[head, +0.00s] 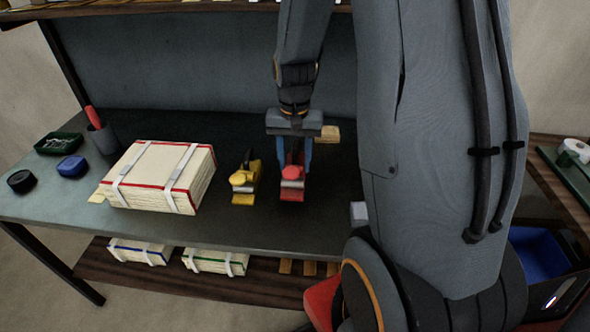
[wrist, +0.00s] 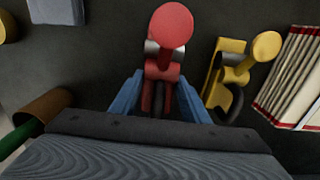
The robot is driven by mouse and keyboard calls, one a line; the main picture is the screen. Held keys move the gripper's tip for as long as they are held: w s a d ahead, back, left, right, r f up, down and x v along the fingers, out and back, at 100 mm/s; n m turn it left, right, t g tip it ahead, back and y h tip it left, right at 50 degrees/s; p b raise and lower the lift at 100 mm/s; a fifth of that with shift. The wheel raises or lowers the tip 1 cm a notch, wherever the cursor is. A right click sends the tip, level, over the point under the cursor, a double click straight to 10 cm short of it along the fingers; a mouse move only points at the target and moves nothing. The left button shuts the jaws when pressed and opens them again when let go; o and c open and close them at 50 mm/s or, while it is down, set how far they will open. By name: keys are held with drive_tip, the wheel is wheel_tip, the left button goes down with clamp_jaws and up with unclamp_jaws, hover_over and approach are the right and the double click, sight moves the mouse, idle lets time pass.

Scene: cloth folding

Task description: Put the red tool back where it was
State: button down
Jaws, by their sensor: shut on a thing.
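The red tool (head: 291,181) has a round red knob and a flat red front plate. My gripper (head: 293,165) points down over the tabletop with its blue fingers on either side of the tool, shut on it. In the wrist view the red tool (wrist: 170,45) lies between the two blue fingertips (wrist: 162,92). The tool's rear part is partly hidden by my gripper. I cannot tell whether the tool touches the table.
A yellow tool (head: 245,180) stands close to the left. Left of it lies a strapped cloth stack (head: 160,175).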

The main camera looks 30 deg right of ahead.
sight(294, 156)
drive_tip(key=shift+f, duration=1.65)
drive_tip(key=shift+f, duration=0.1)
drive_tip(key=c, duration=1)
unclamp_jaws()
wheel_tip(294, 156, up, 11)
drive_tip(key=shift+f+b, duration=0.15)
drive_tip(key=shift+b, duration=0.55)
drive_tip(key=shift+r, duration=0.4)
drive_tip(key=shift+s+a+r, duration=0.1)
drive_tip(key=shift+a+r, duration=0.05)
drive_tip(key=s+a+f+n, duration=0.4)
drive_tip(key=s+a+n, duration=0.3)
drive_tip(key=s+a, duration=0.2)
drive_tip(key=shift+s+a+f+t, duration=0.15)
drive_tip(key=shift+s+a+t, duration=0.2)
drive_tip(key=shift+s, duration=0.4)
